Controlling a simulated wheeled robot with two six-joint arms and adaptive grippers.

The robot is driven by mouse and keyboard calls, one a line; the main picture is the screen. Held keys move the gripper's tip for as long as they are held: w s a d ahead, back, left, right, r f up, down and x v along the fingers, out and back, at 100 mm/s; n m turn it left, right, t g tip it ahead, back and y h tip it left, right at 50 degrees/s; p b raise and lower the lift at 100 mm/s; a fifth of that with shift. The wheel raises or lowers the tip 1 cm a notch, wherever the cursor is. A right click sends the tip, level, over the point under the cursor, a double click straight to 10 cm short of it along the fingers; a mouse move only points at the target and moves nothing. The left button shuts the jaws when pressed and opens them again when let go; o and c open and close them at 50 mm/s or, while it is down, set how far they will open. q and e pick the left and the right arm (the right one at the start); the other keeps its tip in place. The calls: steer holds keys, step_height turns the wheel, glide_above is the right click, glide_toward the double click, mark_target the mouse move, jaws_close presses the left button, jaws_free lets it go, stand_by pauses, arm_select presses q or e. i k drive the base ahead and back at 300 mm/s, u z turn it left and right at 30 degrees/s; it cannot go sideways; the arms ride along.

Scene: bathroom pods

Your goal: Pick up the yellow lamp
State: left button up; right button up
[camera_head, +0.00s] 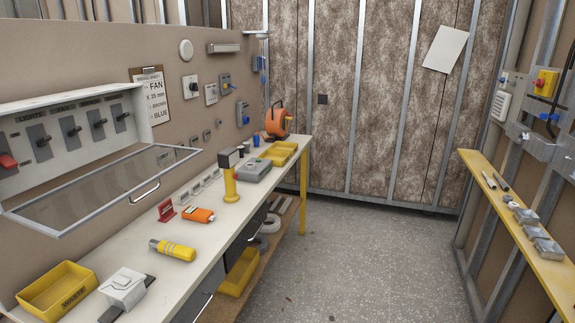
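A yellow lamp-like item (230,186) with a round base and a dark, boxy head stands upright on the white workbench (132,233), left of the picture's middle. A yellow, striped cylinder (172,249) lies on the bench nearer to me; I cannot tell whether it is a torch. Neither of my grippers is in the picture, and nothing touches either yellow item.
An orange tool (199,215), a red stand (166,210) and a grey case (250,170) are near the upright item. A yellow tray (60,289) is at the near left. A hinged panel (105,190) overhangs the bench. The floor (360,260) is open.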

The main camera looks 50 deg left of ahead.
mark_target(228, 159)
steer(key=z, duration=0.05)
steer(key=i, duration=1.3)
steer(key=u, duration=1)
steer(key=i, duration=0.85)
steer(key=u, duration=0.85)
